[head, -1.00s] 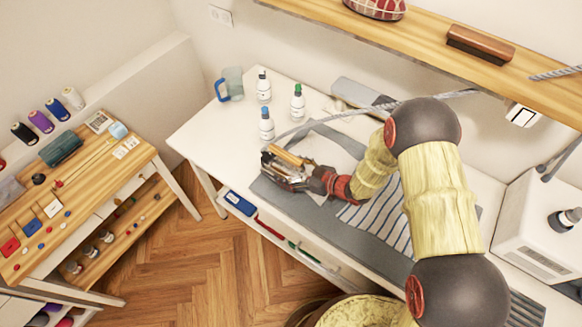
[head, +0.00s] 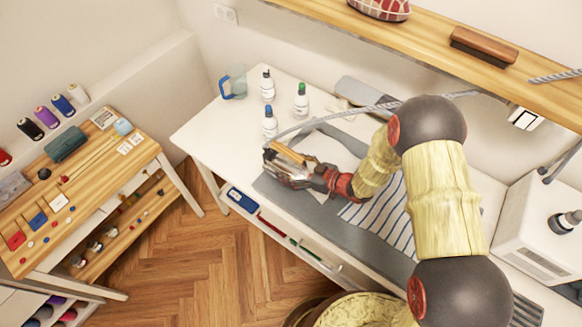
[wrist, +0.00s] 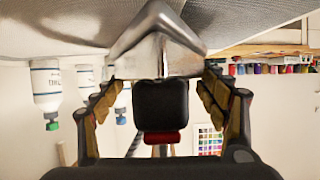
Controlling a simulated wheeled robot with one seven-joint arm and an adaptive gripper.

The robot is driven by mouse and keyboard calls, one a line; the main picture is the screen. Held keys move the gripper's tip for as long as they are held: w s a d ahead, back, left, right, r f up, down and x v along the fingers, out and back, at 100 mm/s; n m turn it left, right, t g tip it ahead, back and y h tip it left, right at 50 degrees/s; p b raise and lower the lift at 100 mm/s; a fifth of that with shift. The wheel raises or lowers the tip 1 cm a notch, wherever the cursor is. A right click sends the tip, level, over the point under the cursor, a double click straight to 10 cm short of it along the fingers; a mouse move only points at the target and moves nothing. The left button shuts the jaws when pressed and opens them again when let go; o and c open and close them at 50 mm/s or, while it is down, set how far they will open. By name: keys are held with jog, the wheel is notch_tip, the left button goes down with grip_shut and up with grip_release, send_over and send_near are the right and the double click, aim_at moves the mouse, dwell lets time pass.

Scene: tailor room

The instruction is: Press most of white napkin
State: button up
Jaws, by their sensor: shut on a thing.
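My gripper (wrist: 160,100) is shut on a metal iron (wrist: 158,48), whose shiny pointed body sits between the fingers in the wrist view. In the head view, the iron (head: 287,168) is at the left end of the grey ironing mat (head: 266,190), low over or on it; contact is unclear. A plain white patch (head: 328,150), seemingly the white napkin, lies flat just behind and right of the iron, partly hidden by the gripper. A white cloth with dark stripes (head: 385,214) lies on the mat to the right, partly under my arm.
Several white bottles, one of them blue-capped (head: 270,122), and a clear mug with a blue handle (head: 234,83) stand behind the iron. A grey hose (head: 350,112) runs across the table. A wooden shelf (head: 425,45) hangs above. The table's left corner is clear.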

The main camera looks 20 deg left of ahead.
aim_at(291, 157)
jog(key=shift+w+a+r+p, duration=0.1)
jog(key=shift+r+p, duration=0.8)
jog(key=shift+r, duration=0.6)
jog(key=shift+w+r+p, duration=0.1)
jog(key=shift+r+p, duration=0.75)
jog(key=shift+r, duration=0.6)
